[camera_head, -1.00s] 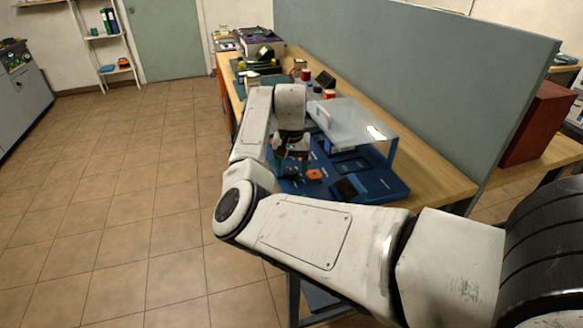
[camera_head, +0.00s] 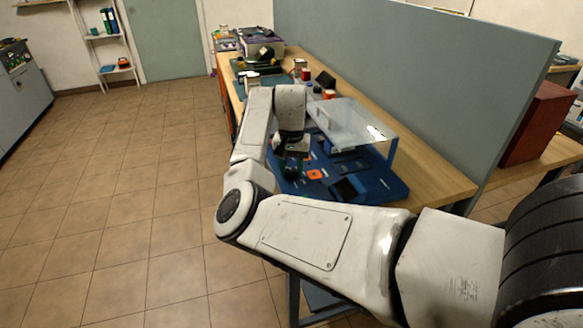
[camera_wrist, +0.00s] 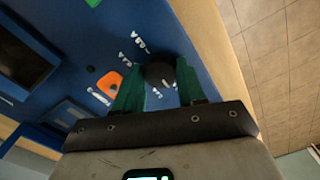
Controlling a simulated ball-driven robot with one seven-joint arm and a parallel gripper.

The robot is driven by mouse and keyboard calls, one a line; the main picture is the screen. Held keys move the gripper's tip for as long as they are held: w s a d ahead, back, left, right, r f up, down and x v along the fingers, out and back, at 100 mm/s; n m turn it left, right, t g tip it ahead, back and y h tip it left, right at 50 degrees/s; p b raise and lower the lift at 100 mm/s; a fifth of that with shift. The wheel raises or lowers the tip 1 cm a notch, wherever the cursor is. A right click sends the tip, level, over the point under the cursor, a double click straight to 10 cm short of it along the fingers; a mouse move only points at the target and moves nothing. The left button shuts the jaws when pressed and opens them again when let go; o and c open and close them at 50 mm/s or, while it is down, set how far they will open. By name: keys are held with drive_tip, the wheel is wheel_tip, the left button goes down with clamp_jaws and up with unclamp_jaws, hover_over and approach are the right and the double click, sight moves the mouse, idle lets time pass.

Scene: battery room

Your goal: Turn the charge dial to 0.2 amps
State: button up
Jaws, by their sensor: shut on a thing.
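The charge dial (camera_wrist: 160,75) is a dark round knob on a blue panel (camera_wrist: 85,45), seen in the wrist view between the green fingers of my gripper (camera_wrist: 158,85). The fingers are shut on the dial, one on each side of it. White lettering lies on the panel around the dial, too blurred to read. In the head view my gripper (camera_head: 292,165) is low over the left part of the blue panel (camera_head: 385,183). There the dial is hidden by the gripper and wrist.
An orange part (camera_head: 315,174) sits on the panel just right of my gripper. A clear raised cover (camera_head: 350,118) stands over the panel's far side. A grey divider (camera_head: 420,75) runs along the bench (camera_head: 440,180). The floor to the left is clear.

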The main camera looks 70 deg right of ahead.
sight(292, 171)
drive_tip(key=m+p, duration=0.2)
drive_tip(key=m, duration=0.2)
drive_tip(key=shift+r, duration=0.15)
drive_tip(key=shift+m+p, duration=0.55)
drive_tip(key=shift+m, duration=1.55)
drive_tip(key=o, duration=1.1)
drive_tip(key=shift+c, duration=0.2)
wheel_tip(292, 171, up, 11)
drive_tip(key=b, duration=0.1)
drive_tip(key=shift+f, duration=0.2)
